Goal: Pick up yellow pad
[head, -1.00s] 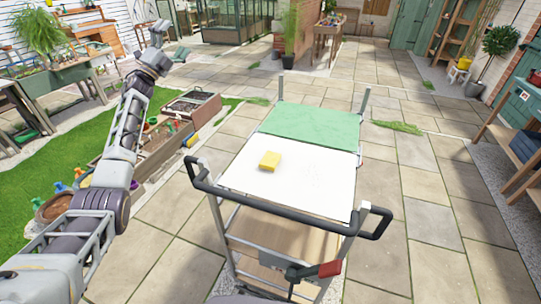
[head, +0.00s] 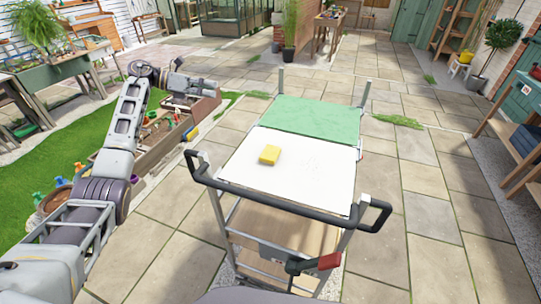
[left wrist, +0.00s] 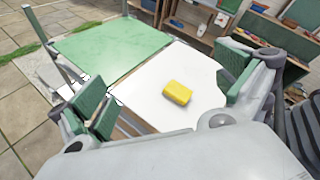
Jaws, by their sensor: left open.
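The yellow pad (head: 270,154) lies on the white board on the cart's top, left of the board's middle. It also shows in the left wrist view (left wrist: 177,92), between the two fingers in the picture but some way beyond them. My left gripper (head: 211,89) is raised to the left of the cart and points right, towards it. In the left wrist view my left gripper (left wrist: 166,90) has its green-padded fingers wide apart with nothing between them. My right gripper is not in view.
The cart's white top (head: 310,182) is clear around the pad, with a green mat (head: 312,115) behind it. A black handle rail (head: 270,205) runs along the near edge, and metal posts rise at the far corners. A wooden planter box (head: 150,140) stands left.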

